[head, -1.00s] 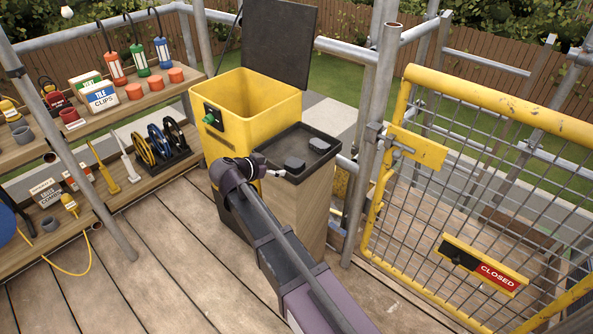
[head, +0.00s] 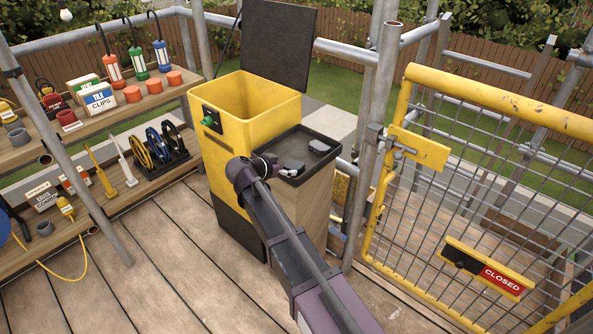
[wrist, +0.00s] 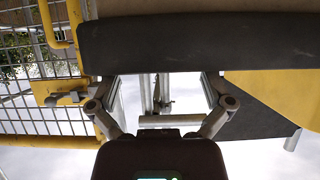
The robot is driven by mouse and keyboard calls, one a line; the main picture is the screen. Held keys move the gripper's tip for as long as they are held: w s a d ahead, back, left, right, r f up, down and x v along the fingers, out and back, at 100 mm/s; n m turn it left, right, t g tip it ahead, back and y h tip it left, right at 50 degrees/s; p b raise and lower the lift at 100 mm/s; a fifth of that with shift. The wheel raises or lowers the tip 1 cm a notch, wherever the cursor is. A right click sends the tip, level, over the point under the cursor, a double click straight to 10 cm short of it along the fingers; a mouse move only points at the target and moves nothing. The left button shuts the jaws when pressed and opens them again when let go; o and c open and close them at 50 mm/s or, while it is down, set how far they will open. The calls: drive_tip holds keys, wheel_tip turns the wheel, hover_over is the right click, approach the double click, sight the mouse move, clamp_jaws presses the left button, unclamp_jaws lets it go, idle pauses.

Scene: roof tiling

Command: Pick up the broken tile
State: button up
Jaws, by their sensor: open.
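No piece in view is clearly a broken tile. I cannot tell whether either is a tile piece. My gripper (head: 270,162) is at the tray's near left edge, close to the near piece; its fingers are small and hard to make out in the head view. In the wrist view my gripper (wrist: 160,92) is open, its two fingers spread with nothing held between them.
A yellow bin (head: 238,125) with its black lid (head: 280,45) raised stands left of the tray. A yellow mesh gate (head: 480,190) with a closed sign (head: 483,268) is at right. Shelves (head: 110,160) with tools stand at left. Scaffold poles (head: 373,130) rise nearby.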

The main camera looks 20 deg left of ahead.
sight(292, 166)
drive_tip(key=shift+b+x, duration=0.7)
drive_tip(key=shift+x, duration=1.2)
drive_tip(key=c, duration=0.9)
